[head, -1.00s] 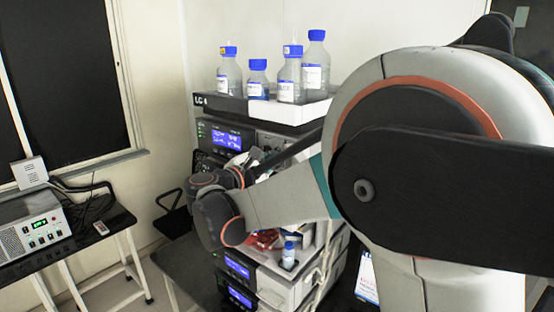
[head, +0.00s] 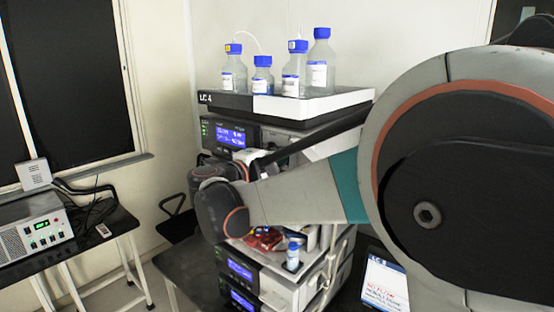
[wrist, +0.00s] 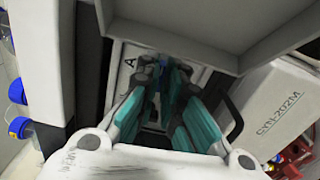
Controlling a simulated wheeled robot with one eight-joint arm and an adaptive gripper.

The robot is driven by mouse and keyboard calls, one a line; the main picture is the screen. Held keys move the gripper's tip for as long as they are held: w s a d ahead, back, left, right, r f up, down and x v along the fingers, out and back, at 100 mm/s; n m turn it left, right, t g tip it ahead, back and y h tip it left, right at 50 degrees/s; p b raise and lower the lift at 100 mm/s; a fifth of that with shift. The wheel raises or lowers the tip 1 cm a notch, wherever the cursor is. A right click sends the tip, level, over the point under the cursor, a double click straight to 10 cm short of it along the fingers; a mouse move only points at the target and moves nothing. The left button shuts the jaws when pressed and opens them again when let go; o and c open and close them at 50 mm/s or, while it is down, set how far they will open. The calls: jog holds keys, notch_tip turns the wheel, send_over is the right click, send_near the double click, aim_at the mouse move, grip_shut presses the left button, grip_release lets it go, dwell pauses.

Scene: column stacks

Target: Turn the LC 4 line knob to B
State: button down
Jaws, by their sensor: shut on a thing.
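In the wrist view my gripper (wrist: 170,82) points into a recess between grey panels. Its teal-padded fingers converge at the far end on a small dark thing in front of a pale plate (wrist: 127,66). That thing is where the line knob would be, but the fingertips hide nearly all of it, so its pointer direction cannot be read. A letter "A" shows on the plate left of the fingertips. In the head view the LC 4 stack (head: 232,137) stands behind my arm, its "LC 4" label on the top tray (head: 237,102).
Several blue-capped bottles (head: 294,72) stand on the top tray. A small blue-capped vial (head: 292,257) stands lower on the stack. A side table with an instrument (head: 35,235) is left.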

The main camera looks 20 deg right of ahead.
jog(key=shift+m, duration=0.5)
jog(key=c, duration=2)
grip_release()
jog(key=shift+v, duration=3.8)
